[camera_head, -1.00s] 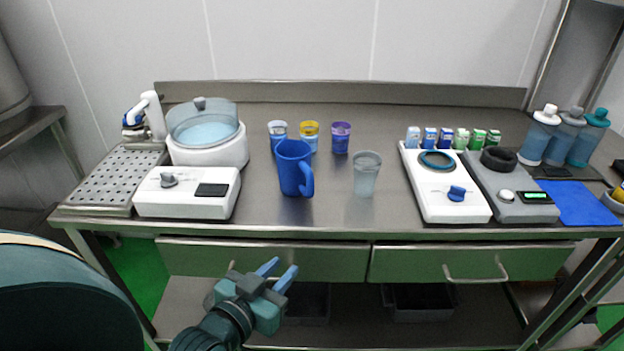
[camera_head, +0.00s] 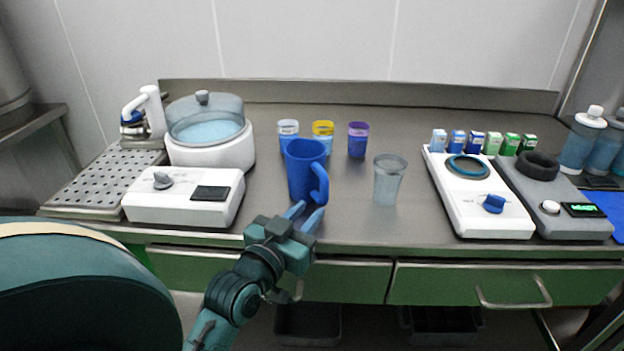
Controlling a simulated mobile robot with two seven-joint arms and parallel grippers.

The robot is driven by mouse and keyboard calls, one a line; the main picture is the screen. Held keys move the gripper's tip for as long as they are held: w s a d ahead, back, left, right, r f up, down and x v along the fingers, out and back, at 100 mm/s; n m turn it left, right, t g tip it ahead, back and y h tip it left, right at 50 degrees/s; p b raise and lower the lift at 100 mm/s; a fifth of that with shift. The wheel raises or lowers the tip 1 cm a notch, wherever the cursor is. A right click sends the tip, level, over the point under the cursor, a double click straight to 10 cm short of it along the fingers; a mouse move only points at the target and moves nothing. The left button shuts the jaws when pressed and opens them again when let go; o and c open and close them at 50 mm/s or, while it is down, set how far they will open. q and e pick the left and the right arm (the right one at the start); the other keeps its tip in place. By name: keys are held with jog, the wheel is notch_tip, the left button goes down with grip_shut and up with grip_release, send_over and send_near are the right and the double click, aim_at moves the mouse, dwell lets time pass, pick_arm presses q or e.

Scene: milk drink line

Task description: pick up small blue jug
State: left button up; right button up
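The small blue jug (camera_head: 302,171) stands upright on the steel table, left of the middle, with its handle toward the right and front. My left gripper (camera_head: 306,215) is just in front of the jug at the table's front edge. Its two blue fingers are apart, with nothing between them, and point toward the jug's lower part. The fingertips overlap the area just below the jug in the picture; I cannot tell whether they touch it. My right gripper is not in view.
A clear cup (camera_head: 388,182) stands right of the jug. Several small cups, including a purple one (camera_head: 358,140), stand behind it. A white scale (camera_head: 183,196) is at left, a white hotplate (camera_head: 477,195) at right. The steel tabletop (camera_head: 340,222) is bare around the jug.

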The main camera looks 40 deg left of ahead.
aim_at(322, 196)
pick_arm(q)
jog(key=shift+w+a+r, duration=0.1)
jog(key=shift+w+r, duration=0.05)
jog(key=shift+w, duration=1.55)
jog(key=shift+w+a+r, duration=0.1)
jog(key=shift+w, duration=1.6)
jog(key=shift+c, duration=0.4)
grip_shut()
